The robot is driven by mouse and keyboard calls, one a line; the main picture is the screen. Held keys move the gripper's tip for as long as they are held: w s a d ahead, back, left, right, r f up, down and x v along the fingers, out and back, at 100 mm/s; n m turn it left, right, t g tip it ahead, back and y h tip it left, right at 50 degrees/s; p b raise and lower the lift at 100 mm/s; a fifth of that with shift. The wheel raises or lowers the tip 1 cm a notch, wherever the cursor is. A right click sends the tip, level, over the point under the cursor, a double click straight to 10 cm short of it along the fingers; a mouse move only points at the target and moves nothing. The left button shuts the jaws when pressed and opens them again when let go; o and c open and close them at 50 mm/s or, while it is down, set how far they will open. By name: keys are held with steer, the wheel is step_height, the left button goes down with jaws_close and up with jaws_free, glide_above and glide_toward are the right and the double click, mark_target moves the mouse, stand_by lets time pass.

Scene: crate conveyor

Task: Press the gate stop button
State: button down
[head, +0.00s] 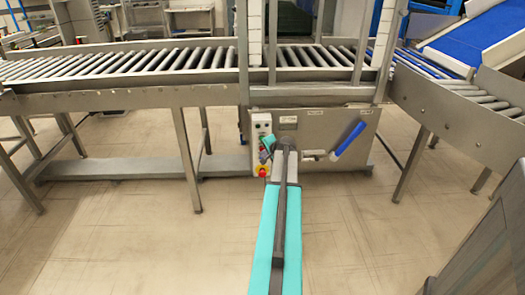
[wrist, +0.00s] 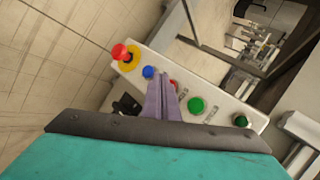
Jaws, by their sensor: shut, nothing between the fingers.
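A pale control panel (wrist: 222,107) with a row of buttons fills the middle of the wrist view; it also shows on the machine front in the head view (head: 262,121). A small red button (wrist: 174,84) sits just right of my fingertips, partly hidden by them. A blue button (wrist: 149,72) is on their other side. Green (wrist: 196,105) and dark green (wrist: 240,121) buttons lie farther right. A large red mushroom button (wrist: 120,52) on a yellow collar stands at the panel's left end. My gripper (wrist: 161,78) is shut and empty in front of the panel; contact cannot be told.
A black switch (wrist: 126,105) sits at the panel's lower left edge. Roller conveyors (head: 120,62) run above and left of the panel, with another conveyor (head: 455,105) at right. A blue handle (head: 349,139) projects right of my arm. The floor in front is clear.

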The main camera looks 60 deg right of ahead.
steer(key=s+a, duration=0.1)
steer(key=a, duration=0.1)
steer(key=s+a, duration=0.2)
stand_by(0.8)
stand_by(0.6)
